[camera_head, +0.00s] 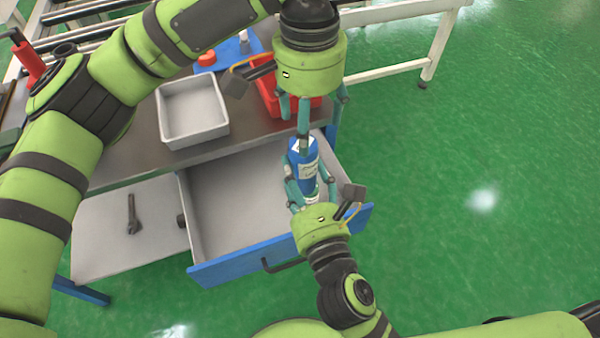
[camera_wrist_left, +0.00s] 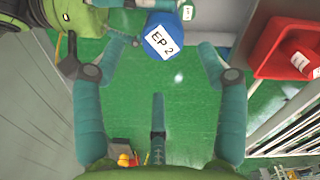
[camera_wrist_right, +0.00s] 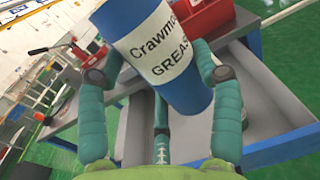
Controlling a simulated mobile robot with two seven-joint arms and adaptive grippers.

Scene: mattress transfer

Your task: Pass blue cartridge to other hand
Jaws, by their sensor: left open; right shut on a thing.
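The blue cartridge (camera_head: 303,165) with a white label is held upright above the open drawer. My right gripper (camera_head: 306,186) is shut on its lower part from below. In the right wrist view the cartridge (camera_wrist_right: 170,50) fills the space between the fingers, its label partly readable as grease. My left gripper (camera_head: 310,118) is open and points down just above the cartridge's top. In the left wrist view the cartridge's blue end (camera_wrist_left: 160,37), marked EP 2, shows near the fingertips. Whether the left fingers touch it I cannot tell.
The open drawer (camera_head: 228,205) with a blue front lies below the grippers. A grey tray (camera_head: 193,112) and a red bin (camera_head: 270,98) stand on the workbench. A wrench (camera_head: 132,214) lies on a lower grey surface at left. Green floor on the right is clear.

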